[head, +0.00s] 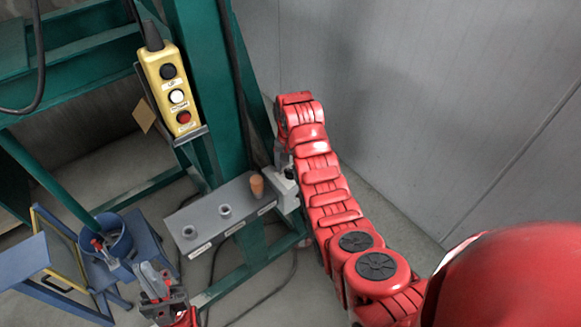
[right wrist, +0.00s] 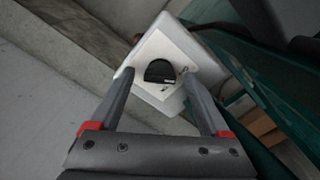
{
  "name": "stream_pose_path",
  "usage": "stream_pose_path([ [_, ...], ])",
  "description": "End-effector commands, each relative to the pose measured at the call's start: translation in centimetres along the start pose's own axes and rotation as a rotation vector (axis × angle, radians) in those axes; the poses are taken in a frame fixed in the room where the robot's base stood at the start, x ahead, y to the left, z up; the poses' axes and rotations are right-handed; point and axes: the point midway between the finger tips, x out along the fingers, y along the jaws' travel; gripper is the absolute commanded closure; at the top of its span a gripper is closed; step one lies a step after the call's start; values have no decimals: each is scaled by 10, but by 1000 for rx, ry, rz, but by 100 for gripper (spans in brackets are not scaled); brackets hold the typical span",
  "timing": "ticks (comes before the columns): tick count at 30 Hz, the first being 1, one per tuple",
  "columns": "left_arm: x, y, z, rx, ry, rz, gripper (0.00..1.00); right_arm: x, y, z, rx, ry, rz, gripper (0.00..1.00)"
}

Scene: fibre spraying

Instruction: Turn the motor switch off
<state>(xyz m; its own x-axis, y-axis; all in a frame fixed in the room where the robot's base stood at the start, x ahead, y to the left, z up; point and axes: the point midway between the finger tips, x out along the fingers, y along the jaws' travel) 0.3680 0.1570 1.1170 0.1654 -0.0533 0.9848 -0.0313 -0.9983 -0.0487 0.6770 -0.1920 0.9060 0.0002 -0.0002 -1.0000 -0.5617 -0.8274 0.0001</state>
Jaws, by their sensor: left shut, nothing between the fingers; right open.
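The motor switch is a pale box with a black rotary knob. In the right wrist view its box (right wrist: 201,51) fills the upper middle and its black knob (right wrist: 160,71) shows between my fingertips. In the head view the switch box (head: 286,196) is at the right end of the grey holder, partly hidden by my arm. My right gripper (right wrist: 158,78) is open, its fingers on either side of the knob; I cannot tell whether they touch it. My left gripper (head: 152,281) is shut and empty at the lower left of the head view.
A yellow control box (head: 174,90) with black, white and red buttons hangs on the green frame (head: 198,50). A grey holder (head: 219,208) bears an orange piece (head: 257,186). A blue bucket (head: 115,244) stands at the lower left. A grey wall (head: 410,90) is behind my right arm.

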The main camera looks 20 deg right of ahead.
Motion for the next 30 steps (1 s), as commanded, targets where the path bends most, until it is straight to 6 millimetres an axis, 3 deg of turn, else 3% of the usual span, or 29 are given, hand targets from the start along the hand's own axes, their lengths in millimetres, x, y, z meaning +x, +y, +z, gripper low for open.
stream_pose_path([
  [8, 14, -1, -2, 0, 0, 0, 100, -15, -1, 0, -1, 0, 0, 20],
  [19, 88, -4, -15, 0, 0, 0, 100, -99, -1, 0, -2, 2, 1, 20],
  [24, 102, -5, -17, 0, 0, 0, 100, -127, -2, 1, -1, 0, 1, 20],
  [30, 105, -5, -18, 0, 0, 0, 100, -154, -2, 0, -1, 2, -2, 20],
])
